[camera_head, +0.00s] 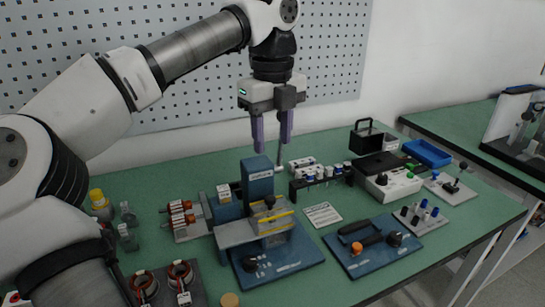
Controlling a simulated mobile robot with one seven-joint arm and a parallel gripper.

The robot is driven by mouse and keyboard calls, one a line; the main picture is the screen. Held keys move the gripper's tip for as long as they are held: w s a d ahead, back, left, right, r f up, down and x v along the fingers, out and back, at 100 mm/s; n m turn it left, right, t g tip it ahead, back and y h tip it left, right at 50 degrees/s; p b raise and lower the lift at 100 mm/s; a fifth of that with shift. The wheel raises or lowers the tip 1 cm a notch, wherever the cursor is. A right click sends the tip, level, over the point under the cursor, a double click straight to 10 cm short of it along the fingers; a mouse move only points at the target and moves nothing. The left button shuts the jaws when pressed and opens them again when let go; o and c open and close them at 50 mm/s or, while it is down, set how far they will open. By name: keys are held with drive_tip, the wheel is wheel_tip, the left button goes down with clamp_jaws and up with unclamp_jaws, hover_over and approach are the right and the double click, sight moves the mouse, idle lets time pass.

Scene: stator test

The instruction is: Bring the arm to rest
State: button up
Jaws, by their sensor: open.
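My gripper (271,132) hangs from my arm over the back middle of the green bench, with its purple fingers pointing down. The two fingers are apart, with nothing seen between them. They are above and behind the blue stator fixture (258,187), and no contact with it shows. My arm reaches in from the left side of the picture and bends down at the wrist.
The green bench (345,213) carries copper-wound parts (180,215) at left, a blue tool plate (372,244), a grey test box (389,181) and a blue tray (427,152) at right. A perforated panel (335,50) stands behind. Some bench surface is bare.

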drive_tip(key=shift+r, duration=0.55)
